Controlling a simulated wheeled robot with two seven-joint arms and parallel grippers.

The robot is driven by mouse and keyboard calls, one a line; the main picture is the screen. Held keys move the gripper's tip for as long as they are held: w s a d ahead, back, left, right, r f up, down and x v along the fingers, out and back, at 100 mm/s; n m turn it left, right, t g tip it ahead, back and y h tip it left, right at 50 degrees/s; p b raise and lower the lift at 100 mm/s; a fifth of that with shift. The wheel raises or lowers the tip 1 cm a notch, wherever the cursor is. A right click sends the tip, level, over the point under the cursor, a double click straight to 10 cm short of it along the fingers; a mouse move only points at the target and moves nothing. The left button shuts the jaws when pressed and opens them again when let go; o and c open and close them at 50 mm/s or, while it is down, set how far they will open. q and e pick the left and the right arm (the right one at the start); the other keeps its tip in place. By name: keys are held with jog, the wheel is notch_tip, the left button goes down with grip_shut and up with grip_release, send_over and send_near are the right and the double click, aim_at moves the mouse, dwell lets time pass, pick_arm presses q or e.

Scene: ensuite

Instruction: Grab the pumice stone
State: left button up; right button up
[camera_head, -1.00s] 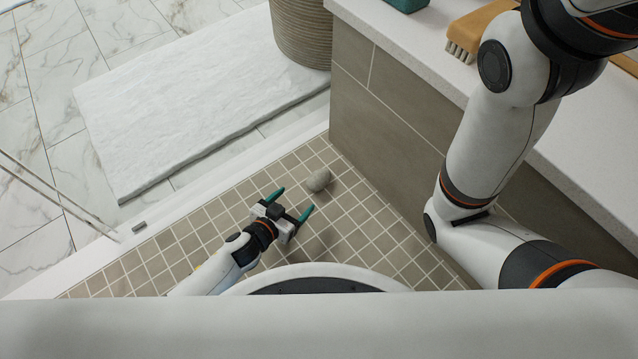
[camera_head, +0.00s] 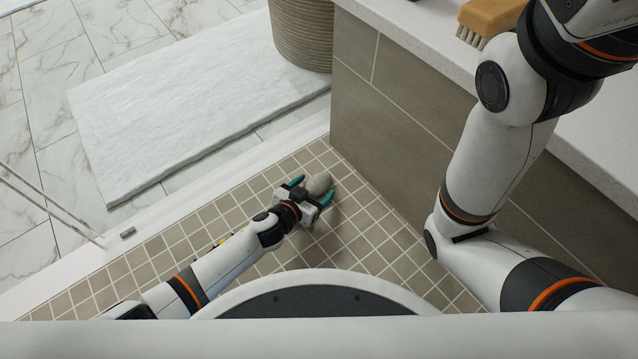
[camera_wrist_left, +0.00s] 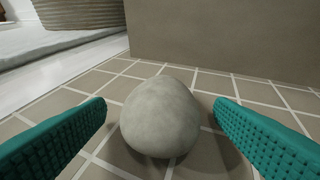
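The pumice stone (camera_head: 319,183) is a rounded grey-beige lump on the tiled shower floor. My left gripper (camera_head: 312,188) is open, with its teal fingers on either side of the stone. In the left wrist view the stone (camera_wrist_left: 161,117) sits between the two fingers, with a visible gap on each side. It rests on the tiles and is not gripped. My right arm shows at the right of the head view, but its gripper is out of view.
A tiled bench wall (camera_head: 400,130) with a white top stands right of the stone. A wooden brush (camera_head: 490,18) lies on that top. A white bath mat (camera_head: 190,100) and a ribbed basket (camera_head: 302,35) are beyond the white curb. Floor around the stone is clear.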

pick_arm(q)
jog(key=c, duration=1)
